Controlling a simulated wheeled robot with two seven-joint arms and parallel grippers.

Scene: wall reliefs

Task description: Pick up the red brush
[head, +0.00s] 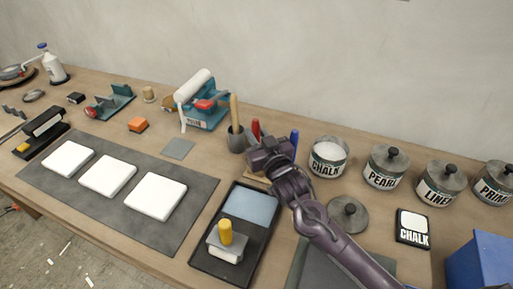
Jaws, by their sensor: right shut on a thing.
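A red brush (256,128) shows as a short red upright handle just behind my right gripper; its lower part is hidden by the gripper. My right gripper (262,158) reaches in from the lower right and is shut on the red brush; its fingertips are mostly hidden by its own body. A blue handle (294,140) stands just to the right of the gripper. My left gripper is not in view.
An open jar marked CHALK (327,158) stands close right, with several lidded jars beyond. A black tray (217,267) lies in front. Three white tiles lie on a grey mat (85,203) at left.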

